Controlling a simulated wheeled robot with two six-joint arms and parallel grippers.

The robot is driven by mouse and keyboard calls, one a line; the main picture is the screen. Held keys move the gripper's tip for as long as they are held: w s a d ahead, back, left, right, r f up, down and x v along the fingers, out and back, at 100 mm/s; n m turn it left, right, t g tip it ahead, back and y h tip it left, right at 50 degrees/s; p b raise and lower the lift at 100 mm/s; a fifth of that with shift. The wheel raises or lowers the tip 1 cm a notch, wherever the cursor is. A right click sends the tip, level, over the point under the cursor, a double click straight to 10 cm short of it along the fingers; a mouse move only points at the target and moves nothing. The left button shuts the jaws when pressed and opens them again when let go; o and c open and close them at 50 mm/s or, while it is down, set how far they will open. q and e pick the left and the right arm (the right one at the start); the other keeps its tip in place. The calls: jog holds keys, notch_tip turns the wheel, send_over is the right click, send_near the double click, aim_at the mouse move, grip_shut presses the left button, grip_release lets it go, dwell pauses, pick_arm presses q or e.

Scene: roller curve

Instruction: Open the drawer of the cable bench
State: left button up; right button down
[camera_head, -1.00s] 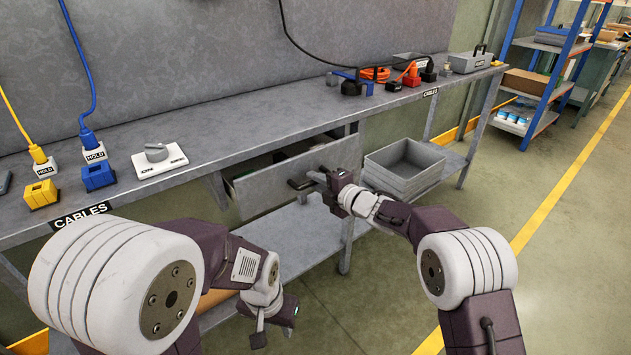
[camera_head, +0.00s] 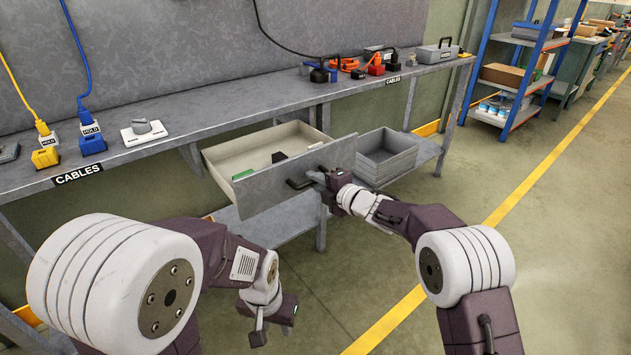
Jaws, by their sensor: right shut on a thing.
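The cable bench (camera_head: 225,109) runs along the wall with a "CABLES" label at its front edge. Its drawer (camera_head: 243,194) is pulled out well beyond the bench top, with its pale inside showing. A green item (camera_head: 243,174) and a dark item (camera_head: 279,157) lie in it. My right gripper (camera_head: 316,178) is shut on the dark drawer handle (camera_head: 299,183) at the drawer front. My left gripper (camera_head: 270,334) hangs low in front of the bench, apart from the drawer; its fingers are too unclear to judge.
A grey bin (camera_head: 385,160) sits on the lower shelf, right of the drawer. Plugs, a switch box (camera_head: 144,132) and a grey toolbox (camera_head: 437,53) stand on the bench top. A blue shelf rack (camera_head: 514,75) stands at the right. The floor (camera_head: 560,230) at the right is clear.

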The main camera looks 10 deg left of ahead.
jog(key=shift+a, duration=0.1)
jog(key=c, duration=1.4)
grip_release()
jog(key=p+v, duration=0.1)
jog(key=v, duration=0.8)
jog(key=shift+w, duration=0.1)
